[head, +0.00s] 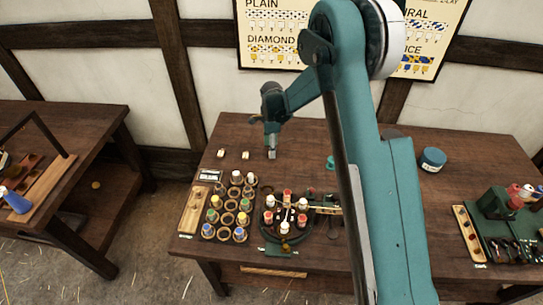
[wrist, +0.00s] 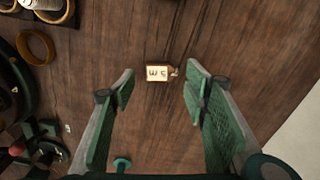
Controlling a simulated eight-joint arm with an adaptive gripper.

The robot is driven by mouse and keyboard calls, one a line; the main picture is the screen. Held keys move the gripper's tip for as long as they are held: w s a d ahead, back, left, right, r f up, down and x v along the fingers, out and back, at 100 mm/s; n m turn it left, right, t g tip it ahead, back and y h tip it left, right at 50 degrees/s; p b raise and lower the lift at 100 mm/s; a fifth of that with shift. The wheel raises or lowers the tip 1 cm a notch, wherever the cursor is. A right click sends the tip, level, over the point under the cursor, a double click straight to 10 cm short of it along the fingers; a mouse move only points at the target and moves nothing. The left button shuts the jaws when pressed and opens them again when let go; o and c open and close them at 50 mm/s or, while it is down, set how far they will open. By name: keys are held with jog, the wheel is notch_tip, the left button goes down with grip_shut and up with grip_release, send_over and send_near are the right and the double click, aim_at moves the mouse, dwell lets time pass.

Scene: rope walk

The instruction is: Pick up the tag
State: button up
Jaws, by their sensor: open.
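A small cream tag (wrist: 158,74) with dark marking that reads like "5 m" upside down lies flat on the wooden table, seen in the wrist view. A small fitting shows at its right end. My gripper (wrist: 160,88) is open and empty, with one green-padded finger on each side of the tag in the picture and the tag near the line between the fingertips. The fingers do not touch it. In the head view my gripper (head: 271,152) points down over the back of the table; I cannot make out this tag there.
Two small cream pieces (head: 221,153) (head: 245,155) lie left of my gripper. A rack of bobbins (head: 228,219) and a round dark carousel (head: 268,236) stand nearer the front. A small teal object (head: 330,162) is to the right.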

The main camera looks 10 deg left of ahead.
jog(key=shift+f, duration=1.45)
jog(key=shift+c, duration=0.5)
jog(key=c, duration=0.7)
